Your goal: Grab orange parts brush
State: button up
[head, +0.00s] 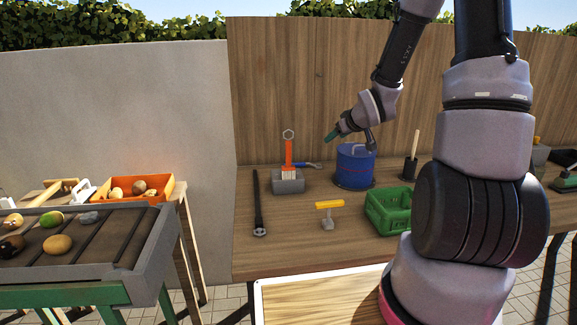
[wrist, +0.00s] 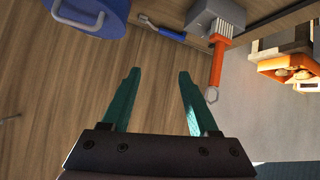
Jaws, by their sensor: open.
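The orange parts brush (head: 289,153) stands upright in a grey block-like holder (head: 288,186) on the wooden table, with a ring at the top of its handle. In the wrist view the brush's orange handle (wrist: 217,62) and the grey holder (wrist: 216,17) show at the upper right, beyond the right finger. My gripper (head: 332,136) is above the table, to the right of the brush and over the near-left side of the blue container. Its two green fingers (wrist: 158,74) are apart with nothing between them.
A blue lidded container (head: 355,168) stands right of the brush. A blue-handled tool (head: 306,165) lies behind the holder. A black wrench-like bar (head: 258,205), a yellow-handled tool (head: 328,212) and a green crate (head: 388,210) are nearby. An orange crate (head: 134,188) holds potatoes at left.

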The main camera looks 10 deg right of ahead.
jog(key=w+a+f+t+y, duration=0.1)
jog(key=a+f+t+y, duration=0.4)
jog(key=f, duration=0.5)
jog(key=shift+w+a+n, duration=0.2)
jog(key=shift+w+n, duration=0.15)
jog(key=shift+n, duration=0.05)
jog(key=shift+s+t, duration=0.2)
jog(key=shift+t, duration=0.4)
jog(key=shift+a, duration=0.1)
